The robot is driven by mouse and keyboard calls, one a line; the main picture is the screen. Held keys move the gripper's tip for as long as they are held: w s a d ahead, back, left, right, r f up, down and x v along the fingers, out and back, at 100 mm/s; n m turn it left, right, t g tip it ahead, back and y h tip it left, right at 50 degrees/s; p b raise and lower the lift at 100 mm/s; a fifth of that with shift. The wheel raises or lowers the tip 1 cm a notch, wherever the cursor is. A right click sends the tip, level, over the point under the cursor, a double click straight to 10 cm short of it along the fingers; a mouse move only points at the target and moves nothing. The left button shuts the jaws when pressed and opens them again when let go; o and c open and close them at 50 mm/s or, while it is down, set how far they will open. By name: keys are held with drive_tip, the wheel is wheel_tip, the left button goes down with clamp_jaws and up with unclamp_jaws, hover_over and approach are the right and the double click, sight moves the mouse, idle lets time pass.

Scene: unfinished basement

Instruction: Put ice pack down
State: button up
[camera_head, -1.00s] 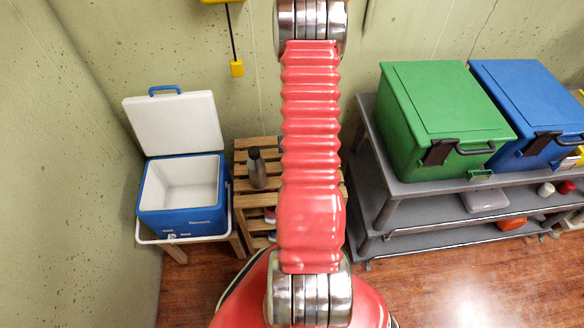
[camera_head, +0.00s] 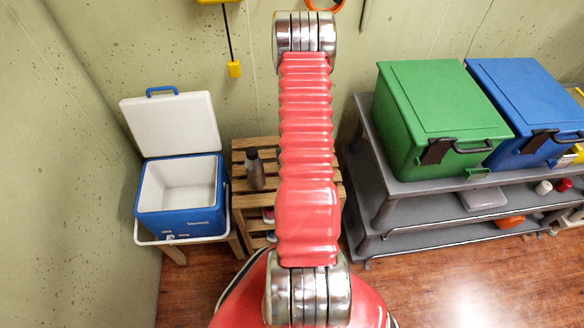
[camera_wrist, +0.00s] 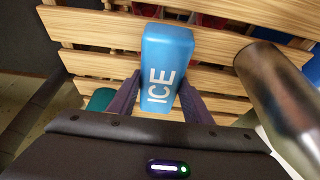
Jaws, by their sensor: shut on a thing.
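The ice pack (camera_wrist: 165,62) is a blue block with white "ICE" lettering, seen in the wrist view. My gripper (camera_wrist: 155,100) is shut on it, with a dark finger on each side. The pack is over the slats of a wooden rack (camera_wrist: 90,65); I cannot tell whether it touches them. The wooden rack also shows in the head view (camera_head: 240,158), partly behind my red arm. My gripper and the ice pack are hidden in the head view.
A dark bottle (camera_head: 255,170) stands on the rack, close right of the pack in the wrist view (camera_wrist: 280,90). An open blue cooler (camera_head: 180,205) stands to the left, empty inside. Green (camera_head: 430,115) and blue (camera_head: 525,105) boxes stand on a grey shelf (camera_head: 385,190) at right.

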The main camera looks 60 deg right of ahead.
drive_tip(key=shift+f, duration=0.75)
drive_tip(key=o, duration=1.4)
drive_tip(key=shift+f, duration=0.1)
drive_tip(key=shift+o, duration=0.2)
drive_tip(key=shift+v, duration=6.1)
